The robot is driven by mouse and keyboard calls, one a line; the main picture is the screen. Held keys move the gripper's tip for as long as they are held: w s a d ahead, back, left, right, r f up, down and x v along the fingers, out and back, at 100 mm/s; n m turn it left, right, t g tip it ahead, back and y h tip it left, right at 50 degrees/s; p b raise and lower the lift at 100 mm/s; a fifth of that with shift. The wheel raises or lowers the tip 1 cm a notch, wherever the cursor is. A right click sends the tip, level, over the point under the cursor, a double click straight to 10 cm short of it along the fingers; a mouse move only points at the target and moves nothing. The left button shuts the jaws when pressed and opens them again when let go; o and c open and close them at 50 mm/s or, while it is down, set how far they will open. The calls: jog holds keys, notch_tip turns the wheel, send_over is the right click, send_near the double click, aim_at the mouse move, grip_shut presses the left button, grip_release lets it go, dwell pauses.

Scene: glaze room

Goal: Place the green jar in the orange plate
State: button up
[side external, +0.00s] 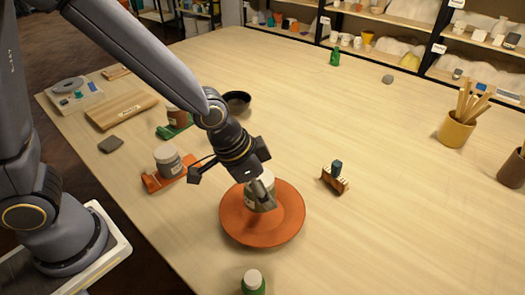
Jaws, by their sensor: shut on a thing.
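The orange plate (235,224) lies on the wooden table in front of my arm. My gripper (262,201) points down over the plate and is shut on a pale, greyish jar (256,184). The jar appears upright, within the plate's outline. The fingers hide part of it, so its full colour and whether its base touches the plate cannot be told. A green container with a white lid (252,284) stands at the bottom edge, partly cut off. A small green bottle (335,57) stands at the far edge of the table.
A grey-lidded jar (168,161) stands on an orange holder left of the plate. A dark bowl (237,101) is behind my wrist. A small brush-like block (335,180) lies right of the plate. A yellow tool pot (456,130) stands far right. The table's middle is clear.

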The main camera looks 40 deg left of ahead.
jog(key=shift+s+a+x, duration=0.1)
jog(key=shift+a+x, duration=0.05)
jog(key=shift+x, duration=0.8)
jog(key=shift+s+a+x, duration=0.1)
jog(key=shift+x, duration=0.8)
jog(key=shift+f, duration=0.3)
jog(key=o, duration=1.4)
jog(key=shift+c, duration=0.2)
jog(key=shift+r, duration=0.15)
jog(key=a+v, duration=0.1)
jog(key=v, duration=1.2)
jog(key=s+a+r+n+t+y, duration=0.1)
jog(key=s+a+r+n, duration=0.2)
jog(key=a, duration=0.4)
jog(key=s+a+r+n+t+y, duration=0.1)
jog(key=s+a+r+n, duration=0.3)
jog(key=a, duration=0.4)
jog(key=shift+s+y, duration=0.3)
jog(key=shift+s, duration=0.6)
